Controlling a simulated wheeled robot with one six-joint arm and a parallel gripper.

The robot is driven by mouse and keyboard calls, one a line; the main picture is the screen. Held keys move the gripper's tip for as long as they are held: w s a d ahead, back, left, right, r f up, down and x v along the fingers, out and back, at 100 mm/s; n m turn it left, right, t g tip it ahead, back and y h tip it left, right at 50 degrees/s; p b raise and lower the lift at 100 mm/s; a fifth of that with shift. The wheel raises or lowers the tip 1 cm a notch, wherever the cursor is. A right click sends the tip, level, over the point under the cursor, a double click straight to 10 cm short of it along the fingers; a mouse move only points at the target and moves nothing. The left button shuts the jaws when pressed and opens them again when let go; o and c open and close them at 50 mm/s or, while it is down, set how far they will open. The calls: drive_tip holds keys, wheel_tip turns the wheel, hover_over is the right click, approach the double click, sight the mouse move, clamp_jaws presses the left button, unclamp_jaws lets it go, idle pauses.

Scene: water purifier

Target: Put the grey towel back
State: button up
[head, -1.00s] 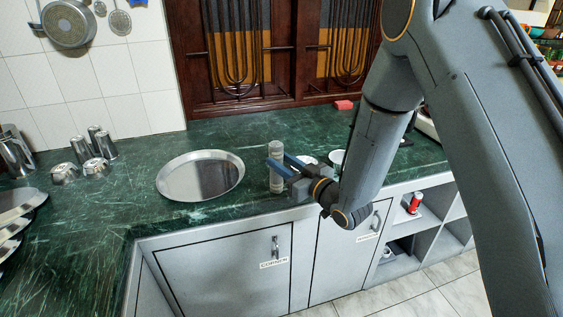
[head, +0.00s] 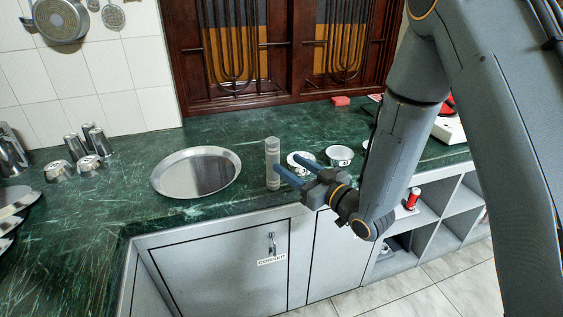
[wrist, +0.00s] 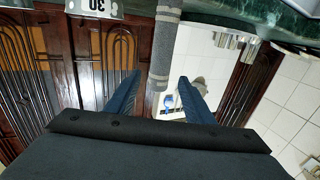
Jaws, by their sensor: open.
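The grey towel (head: 272,163) looks like an upright roll. It stands on the green counter just right of the round steel plate. In the wrist view the towel (wrist: 166,42) shows as a grey striped roll at the top middle, lined up with the gap between the fingers. My gripper (head: 283,161) is open, with two blue fingers pointing at the towel from its right. The fingertips are close to it, and no towel is clamped. The wrist view also shows the open fingers (wrist: 160,76).
The steel plate (head: 170,184) lies left of the towel. Small white bowls (head: 340,152) stand behind my gripper. Steel cups (head: 78,147) are at the left. A red block (head: 340,101) lies at the back. A red can (head: 412,198) is on the shelf below. The counter behind the plate is clear.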

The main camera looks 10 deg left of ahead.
drive_tip(key=b+v, duration=0.1)
drive_tip(key=v, duration=0.5)
drive_tip(key=w+d+f+m+g+h, duration=0.1)
drive_tip(key=d+f+m+h, duration=0.2)
drive_tip(key=d+h, duration=0.45)
drive_tip(key=w+d+f+m+g+h, duration=0.15)
drive_tip(key=d+h, duration=0.25)
drive_tip(key=d, duration=0.7)
drive_tip(key=s+d+r+m+g+h, duration=0.1)
drive_tip(key=s+d+m+g, duration=0.2)
drive_tip(key=s, duration=0.7)
drive_tip(key=s+d+m+g+h, duration=0.2)
drive_tip(key=s+d, duration=0.4)
drive_tip(key=s, duration=0.4)
drive_tip(key=m+g, duration=0.1)
drive_tip(key=g, duration=0.1)
drive_tip(key=shift+s+r+g, duration=0.2)
drive_tip(key=shift+r+g, duration=0.15)
